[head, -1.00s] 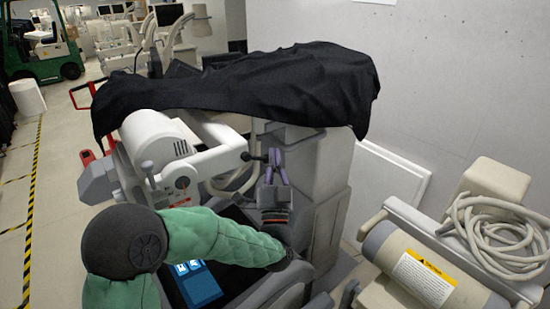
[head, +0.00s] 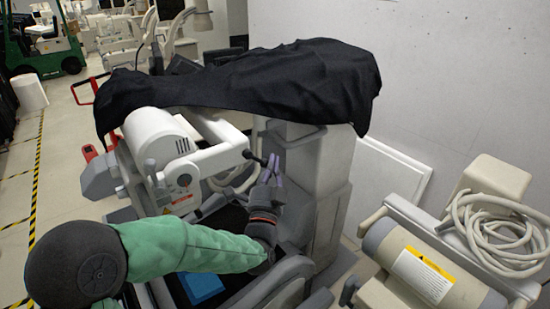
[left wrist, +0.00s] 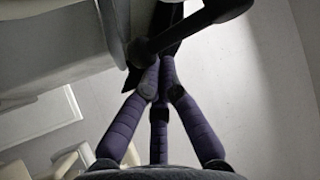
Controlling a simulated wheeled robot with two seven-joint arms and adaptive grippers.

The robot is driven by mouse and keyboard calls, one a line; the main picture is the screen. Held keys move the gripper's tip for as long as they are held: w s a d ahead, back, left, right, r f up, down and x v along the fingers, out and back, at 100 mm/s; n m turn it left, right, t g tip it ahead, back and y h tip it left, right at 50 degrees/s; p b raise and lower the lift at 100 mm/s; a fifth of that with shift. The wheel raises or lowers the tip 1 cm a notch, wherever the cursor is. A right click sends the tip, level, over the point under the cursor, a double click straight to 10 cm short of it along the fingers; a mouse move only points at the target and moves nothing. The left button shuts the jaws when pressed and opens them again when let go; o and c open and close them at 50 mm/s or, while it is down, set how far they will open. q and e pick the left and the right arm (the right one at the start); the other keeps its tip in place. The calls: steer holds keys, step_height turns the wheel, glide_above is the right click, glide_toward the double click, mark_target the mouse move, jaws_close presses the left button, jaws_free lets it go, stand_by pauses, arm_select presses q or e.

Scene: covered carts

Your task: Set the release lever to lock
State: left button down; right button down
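The release lever, a black bar with a round knob (head: 247,154), sticks out beside the grey column of the covered cart. In the left wrist view the black lever (left wrist: 190,34) crosses the top, its knob end at upper right. My left gripper (head: 271,165), with purple fingers, is at the lever's right end in the head view. In the left wrist view my left gripper's fingers (left wrist: 159,68) are drawn together, their tips at the lever and partly hidden by it. I cannot tell whether they touch it. My right gripper is not in view.
A black cloth (head: 245,88) drapes over the cart just above the gripper. The grey column (head: 315,185) stands close on the right. A white cylindrical housing (head: 156,138) is to the left. A second cart with a coiled hose (head: 490,232) stands at lower right by the wall.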

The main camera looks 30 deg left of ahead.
arm_select(q)
steer(key=shift+s+a+f+m+g+h+p, duration=0.4)
steer(key=shift+s+m+g+p, duration=0.4)
steer(key=shift+p, duration=0.5)
steer(key=shift+s+a+f+m+g+h+p, duration=0.15)
steer(key=shift+s+f+m+g+h+p, duration=0.35)
steer(key=shift+m+g+p, duration=0.5)
steer(key=shift+s+a+f+m+g+h+p, duration=0.3)
steer(key=shift+s+m+g+h+p, duration=0.35)
steer(key=shift+m+p, duration=0.7)
steer(key=shift+s+n, duration=0.1)
steer(key=shift+n, duration=0.15)
steer(key=shift+a, duration=0.1)
